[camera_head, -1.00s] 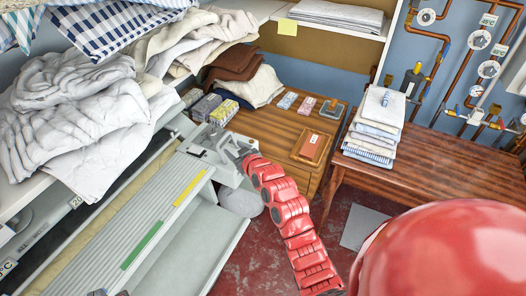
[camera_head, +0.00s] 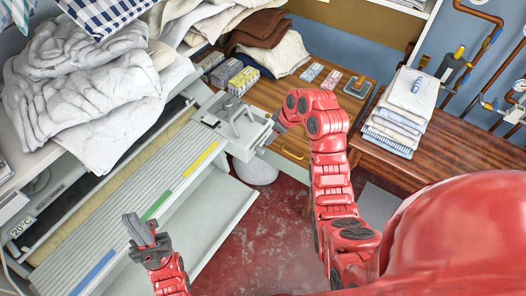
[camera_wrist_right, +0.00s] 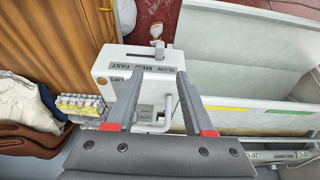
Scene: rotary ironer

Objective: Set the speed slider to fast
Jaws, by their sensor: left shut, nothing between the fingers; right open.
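The white control box (camera_wrist_right: 108,68) at the end of the ironer carries a dark slot (camera_wrist_right: 143,56) with labels reading SLOW, MED and FAST. In the right wrist view SLOW is at the right and FAST (camera_wrist_right: 119,66) at the left. The slider knob (camera_wrist_right: 158,46) stands near the slot's SLOW end. My right gripper (camera_wrist_right: 156,76) is open, its fingers framing the box, with nothing seen between them. In the head view the right gripper (camera_head: 272,136) is beside the box (camera_head: 237,122). My left gripper (camera_head: 143,233) is shut and empty over the ironer's front.
The ironer bed (camera_head: 165,180) runs diagonally with green, yellow and blue strips. White linen (camera_head: 85,90) is heaped on the shelf above. Small boxes (camera_head: 243,80) stand behind the control box. A wooden table (camera_head: 440,140) with folded cloths (camera_head: 400,110) is at the right.

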